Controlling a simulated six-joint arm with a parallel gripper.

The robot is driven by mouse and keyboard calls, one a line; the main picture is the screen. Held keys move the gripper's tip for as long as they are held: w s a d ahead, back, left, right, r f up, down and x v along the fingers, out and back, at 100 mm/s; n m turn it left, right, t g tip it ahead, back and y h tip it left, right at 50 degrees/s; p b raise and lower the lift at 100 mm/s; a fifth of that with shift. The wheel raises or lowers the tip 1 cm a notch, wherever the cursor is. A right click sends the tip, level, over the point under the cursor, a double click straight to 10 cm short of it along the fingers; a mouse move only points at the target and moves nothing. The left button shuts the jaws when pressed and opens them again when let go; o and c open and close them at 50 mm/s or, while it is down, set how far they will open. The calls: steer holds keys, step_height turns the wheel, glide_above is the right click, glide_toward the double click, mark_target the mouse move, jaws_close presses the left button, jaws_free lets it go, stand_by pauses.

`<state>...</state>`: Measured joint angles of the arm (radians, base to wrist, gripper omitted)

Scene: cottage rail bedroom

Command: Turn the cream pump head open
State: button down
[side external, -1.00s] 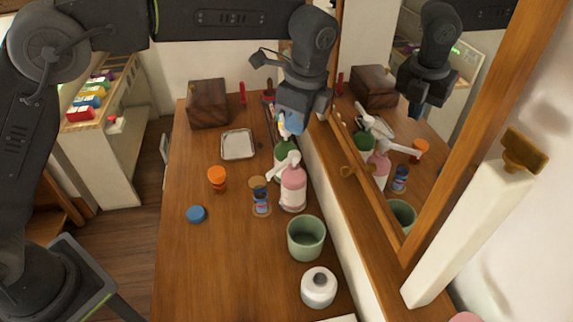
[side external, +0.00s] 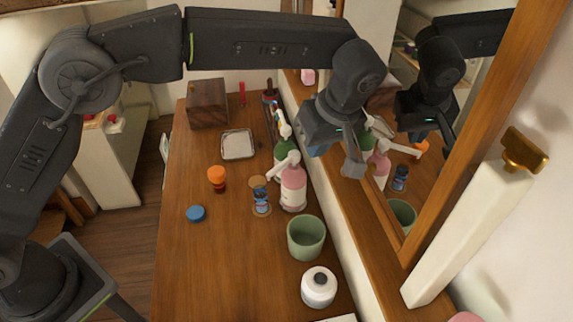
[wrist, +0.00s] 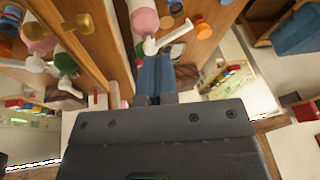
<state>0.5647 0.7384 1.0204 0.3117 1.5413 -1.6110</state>
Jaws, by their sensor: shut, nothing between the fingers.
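A pink bottle (side external: 293,190) stands upright on the wooden counter with a whitish pump head (side external: 285,165), its spout pointing lower left. A green bottle (side external: 283,153) with another pale pump head (side external: 283,124) stands just behind it. I cannot tell by colour which head is the cream one. My gripper (side external: 353,171) is shut and empty, above and right of the pink bottle, in front of the mirror. In the wrist view, the shut blue fingers (wrist: 153,72) appear just below the pink bottle (wrist: 145,19) and its pump head (wrist: 150,47), with no clear contact.
The mirror (side external: 411,165) and its ledge border the counter on the right and reflect bottles and arm. A green cup (side external: 306,238) and white jar (side external: 319,287) stand in front. A blue-labelled bottle (side external: 261,203) and orange bottle (side external: 217,178) stand left.

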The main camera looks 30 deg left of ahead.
mark_target(283, 165)
steer(key=a+f+n, duration=0.4)
steer(key=a+f, duration=0.2)
steer(key=f, duration=0.3)
steer(key=shift+w+a+f+n, duration=0.3)
steer(key=shift+w+a+n, duration=0.1)
